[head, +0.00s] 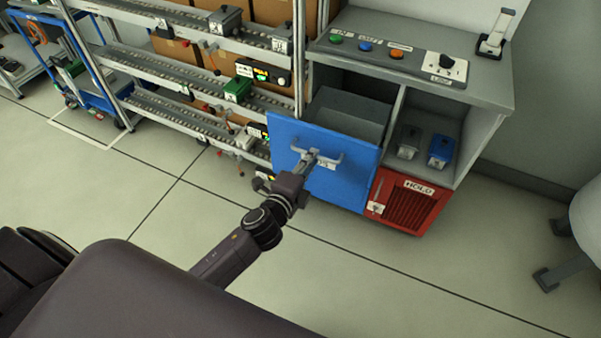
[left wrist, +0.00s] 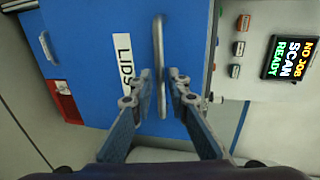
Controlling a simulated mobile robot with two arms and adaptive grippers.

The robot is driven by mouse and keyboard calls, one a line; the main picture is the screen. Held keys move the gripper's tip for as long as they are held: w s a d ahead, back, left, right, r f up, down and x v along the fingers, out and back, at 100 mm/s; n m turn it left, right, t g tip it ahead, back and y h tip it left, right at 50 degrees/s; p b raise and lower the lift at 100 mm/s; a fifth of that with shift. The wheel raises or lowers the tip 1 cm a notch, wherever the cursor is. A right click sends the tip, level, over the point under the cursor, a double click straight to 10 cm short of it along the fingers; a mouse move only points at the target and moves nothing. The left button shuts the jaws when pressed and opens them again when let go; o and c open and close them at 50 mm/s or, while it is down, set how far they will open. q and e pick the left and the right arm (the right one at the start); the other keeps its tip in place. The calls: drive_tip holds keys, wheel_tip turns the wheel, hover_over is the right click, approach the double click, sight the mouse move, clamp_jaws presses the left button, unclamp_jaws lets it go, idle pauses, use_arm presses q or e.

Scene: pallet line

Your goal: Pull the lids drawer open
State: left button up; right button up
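The lids drawer has a blue front (head: 345,187) and stands out from its cabinet, with its grey inside (head: 345,112) showing from above. In the left wrist view the LIDS label (left wrist: 123,62) is on the blue front. The drawer's grey bar handle (head: 330,159) also shows in the wrist view (left wrist: 161,50). My left gripper (head: 310,157) is at the middle of the handle. My right gripper is not in view.
A red louvred HOLD bin (head: 408,201) is right of the drawer, below a shelf with a grey and a blue box (head: 441,150). A button panel (head: 395,52) tops the cabinet. A roller rack (head: 170,105) stands left. The floor in front is clear.

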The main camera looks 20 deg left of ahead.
use_arm(q)
drive_tip(key=v, duration=0.9)
drive_tip(key=shift+s, duration=0.2)
drive_tip(key=s+a+f+n+g, duration=0.15)
drive_tip(key=s+f, duration=0.25)
drive_tip(key=f, duration=0.6)
drive_tip(key=s+f+n+g, duration=0.3)
drive_tip(key=s+f, duration=0.1)
drive_tip(key=f, duration=0.7)
drive_tip(key=s+a+f+n+g, duration=0.1)
drive_tip(key=s+f+n+g, duration=0.25)
drive_tip(key=f, duration=0.65)
drive_tip(key=s+f+n+g, duration=0.2)
drive_tip(key=s+f, duration=0.4)
drive_tip(key=s, duration=0.4)
drive_tip(key=s+f+n+g, duration=0.2)
drive_tip(key=s+f, duration=0.4)
drive_tip(key=s, duration=0.4)
drive_tip(key=s+f+n+g, duration=0.2)
drive_tip(key=s+f+n, duration=0.2)
drive_tip(key=s, duration=0.6)
wheel_tip(320, 180, down, 3)
drive_tip(key=shift+a+r+g+y, duration=0.2)
drive_tip(key=shift+g+y, duration=0.1)
